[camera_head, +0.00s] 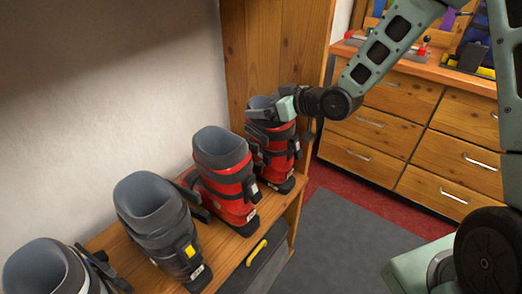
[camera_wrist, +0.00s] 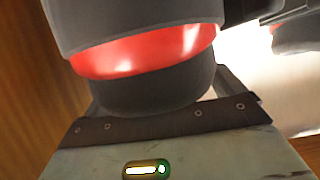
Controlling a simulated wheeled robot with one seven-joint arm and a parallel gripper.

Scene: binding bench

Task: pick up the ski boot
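Several ski boots stand upright in a row on a wooden shelf. The farthest is a red boot with a grey liner and dark straps (camera_head: 272,150). My gripper (camera_head: 274,109) is at the upper cuff of this boot, with finger parts against or beside it. In the wrist view the boot's grey and red cuff (camera_wrist: 145,55) fills the space just in front of my palm. A finger shows at its right edge; the left one is hardly visible. Whether the fingers press on the cuff I cannot tell. The boot's sole appears to rest on the shelf.
A second red boot (camera_head: 225,180) stands close in front, then a grey boot (camera_head: 160,225) and another grey boot (camera_head: 45,272). A wooden side panel (camera_head: 262,50) rises behind the far boot. A drawer bench (camera_head: 410,130) stands at the back right. The white wall is at left.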

